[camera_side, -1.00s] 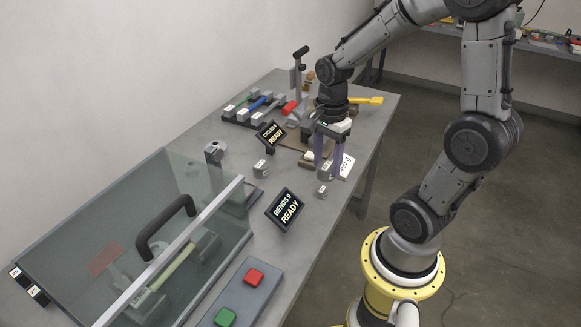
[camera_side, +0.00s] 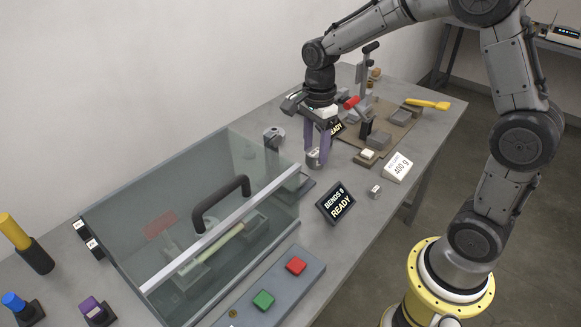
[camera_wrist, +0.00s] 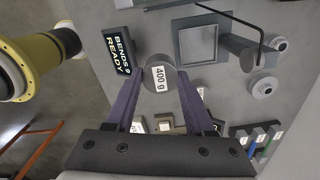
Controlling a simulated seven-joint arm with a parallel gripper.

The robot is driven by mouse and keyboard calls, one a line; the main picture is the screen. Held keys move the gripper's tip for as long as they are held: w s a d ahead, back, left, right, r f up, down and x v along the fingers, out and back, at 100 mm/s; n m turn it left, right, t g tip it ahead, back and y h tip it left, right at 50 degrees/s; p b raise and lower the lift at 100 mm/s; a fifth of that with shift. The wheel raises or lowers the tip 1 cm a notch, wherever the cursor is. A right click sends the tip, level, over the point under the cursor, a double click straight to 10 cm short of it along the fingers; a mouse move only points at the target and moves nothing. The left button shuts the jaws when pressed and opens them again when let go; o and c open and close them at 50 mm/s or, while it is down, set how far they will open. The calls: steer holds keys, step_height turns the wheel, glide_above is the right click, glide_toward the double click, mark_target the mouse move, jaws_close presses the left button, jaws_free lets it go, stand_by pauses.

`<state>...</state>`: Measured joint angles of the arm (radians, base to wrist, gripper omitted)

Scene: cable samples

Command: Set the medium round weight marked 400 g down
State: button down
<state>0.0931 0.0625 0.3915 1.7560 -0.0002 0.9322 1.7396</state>
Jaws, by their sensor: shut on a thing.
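The round grey weight (camera_side: 314,158) is between the fingertips of my gripper (camera_side: 317,148) in the side view, behind the BENDS 9 display. My gripper points down and is shut on the weight. In the wrist view the weight (camera_wrist: 160,80) shows its white label reading 400 g, held between the purple fingers (camera_wrist: 158,98). The weight looks upright and low over the grey bench (camera_side: 345,242). I cannot tell whether its underside touches the bench.
The BENDS 9 READY display (camera_side: 336,203) stands close in front. A smaller weight (camera_side: 375,191) and a white 400 g card (camera_side: 398,167) are to the right.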

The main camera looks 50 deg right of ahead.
steer(key=w+f, duration=0.4)
steer(key=w, duration=0.1)
steer(key=w+f, duration=0.3)
steer(key=shift+d, duration=0.4)
steer(key=shift+w+f, duration=0.1)
steer(key=shift+f, duration=1.55)
steer(key=shift+f, duration=0.2)
